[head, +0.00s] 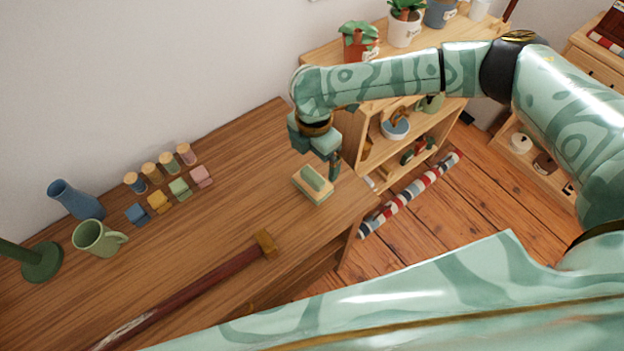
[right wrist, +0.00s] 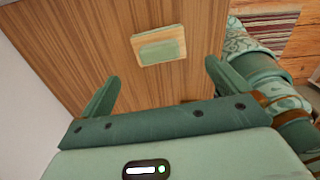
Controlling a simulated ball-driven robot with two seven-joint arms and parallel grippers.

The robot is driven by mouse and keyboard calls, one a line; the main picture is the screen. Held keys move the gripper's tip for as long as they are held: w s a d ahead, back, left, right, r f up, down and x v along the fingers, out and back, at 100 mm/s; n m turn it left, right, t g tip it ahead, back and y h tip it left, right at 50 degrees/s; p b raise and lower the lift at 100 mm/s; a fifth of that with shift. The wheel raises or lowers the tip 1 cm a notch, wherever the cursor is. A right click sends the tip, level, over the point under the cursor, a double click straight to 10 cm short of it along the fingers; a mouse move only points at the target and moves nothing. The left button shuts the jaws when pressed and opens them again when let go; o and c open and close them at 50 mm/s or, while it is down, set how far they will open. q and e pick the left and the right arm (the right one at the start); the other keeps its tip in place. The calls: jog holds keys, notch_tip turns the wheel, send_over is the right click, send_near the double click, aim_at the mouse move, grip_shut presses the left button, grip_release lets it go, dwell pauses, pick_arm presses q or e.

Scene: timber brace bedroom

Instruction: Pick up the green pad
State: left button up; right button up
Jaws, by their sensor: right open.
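A beige block with a green pad (head: 316,179) on its top lies on the desk near its right edge. It also shows in the right wrist view as a green pad (right wrist: 160,52) on a beige base (right wrist: 138,46). My right gripper (head: 325,160) is over it, pointing down. Its fingers are apart in the right wrist view (right wrist: 162,74), with nothing between them; the block lies beyond the fingertips. A smaller green square (head: 179,187) lies in a row of coloured squares on the desk's left half. My left gripper is not in view.
On the wooden desk (head: 250,190) are several corked jars (head: 152,171), a green mug (head: 95,238), a blue vase (head: 75,198), a green stand (head: 40,262) and a long red-handled tool (head: 200,285). A shelf with plants (head: 360,42) stands behind right. The desk around the block is clear.

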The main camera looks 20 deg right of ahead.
aim_at(313, 175)
notch_tip(313, 175, down, 4)
jog(key=shift+w+f+b, duration=0.1)
jog(key=shift+w+b, duration=0.05)
jog(key=shift+b, duration=0.3)
jog(key=shift+f, duration=0.4)
notch_tip(313, 175, down, 5)
jog(key=b, duration=0.2)
jog(key=shift+a+f+b, duration=0.1)
jog(key=shift+f+b, duration=0.05)
jog(key=shift+b, duration=0.2)
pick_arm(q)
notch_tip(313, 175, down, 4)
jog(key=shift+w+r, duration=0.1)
pick_arm(e)
jog(key=c, duration=0.8)
